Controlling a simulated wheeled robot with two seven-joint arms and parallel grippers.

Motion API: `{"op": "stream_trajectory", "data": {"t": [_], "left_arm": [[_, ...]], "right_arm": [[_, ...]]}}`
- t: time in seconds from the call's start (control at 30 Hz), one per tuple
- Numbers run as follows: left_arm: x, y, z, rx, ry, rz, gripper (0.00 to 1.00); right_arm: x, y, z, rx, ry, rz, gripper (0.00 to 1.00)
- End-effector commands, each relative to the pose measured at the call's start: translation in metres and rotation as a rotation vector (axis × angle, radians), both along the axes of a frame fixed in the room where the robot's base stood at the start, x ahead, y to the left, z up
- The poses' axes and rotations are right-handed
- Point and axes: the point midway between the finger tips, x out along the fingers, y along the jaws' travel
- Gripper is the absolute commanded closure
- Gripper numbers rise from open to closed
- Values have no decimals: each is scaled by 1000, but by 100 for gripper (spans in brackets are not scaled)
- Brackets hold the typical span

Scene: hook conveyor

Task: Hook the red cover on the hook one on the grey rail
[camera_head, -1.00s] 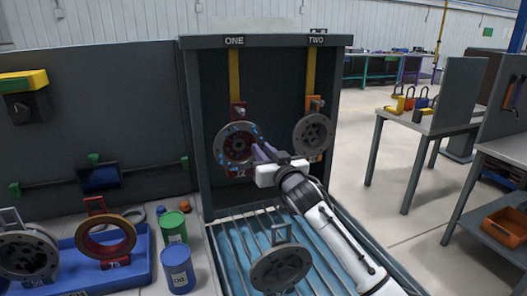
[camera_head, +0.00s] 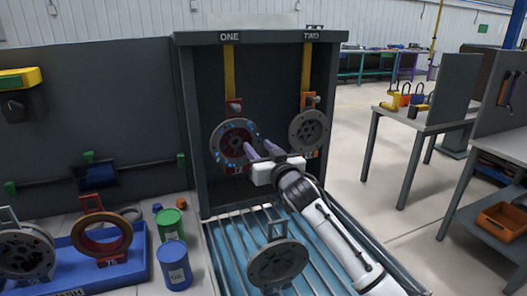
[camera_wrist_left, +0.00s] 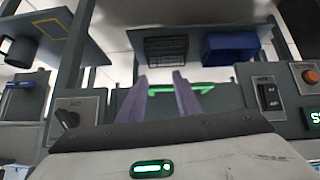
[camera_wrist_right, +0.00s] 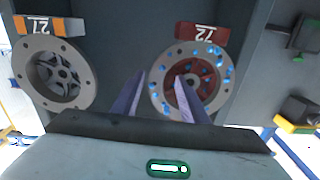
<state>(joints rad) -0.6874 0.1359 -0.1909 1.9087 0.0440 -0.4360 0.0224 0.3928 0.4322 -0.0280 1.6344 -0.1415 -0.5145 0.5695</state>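A grey ring-shaped cover with a red centre, red handle and red tag (camera_head: 234,142) hangs upright below sign ONE. Blue specks mark its face. In the right wrist view the red-centred cover (camera_wrist_right: 190,78) appears upside down with its red tag marked 72. My right gripper (camera_head: 261,150) is just in front and to the right of it, fingers apart, with nothing between them; whether a finger touches it I cannot tell. The yellow strap of hook one (camera_head: 230,75) runs down to the red handle. My left gripper (camera_wrist_left: 163,85) is open and empty, outside the head view.
A grey cover with an orange tag (camera_head: 308,131) hangs below sign TWO. Another grey cover (camera_head: 278,262) stands on the slatted blue bed. At left, a blue tray (camera_head: 135,269) holds a copper-red ring (camera_head: 97,253) and a grey cover, beside green and blue cans.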

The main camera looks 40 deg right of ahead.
Motion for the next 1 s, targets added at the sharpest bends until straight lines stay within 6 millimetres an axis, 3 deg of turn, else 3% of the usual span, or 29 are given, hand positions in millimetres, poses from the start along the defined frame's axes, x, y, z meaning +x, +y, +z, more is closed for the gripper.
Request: {"op": "stream_trajectory", "data": {"t": [0.6, 1.0], "left_arm": [[0, 0, -10, 0, -1, 0, 69], [3, 0, -9, 0, -6, 0, 69]], "right_arm": [[-90, 20, 4, 0, -11, 2, 60], [-97, 22, 5, 0, -11, 2, 60]]}}
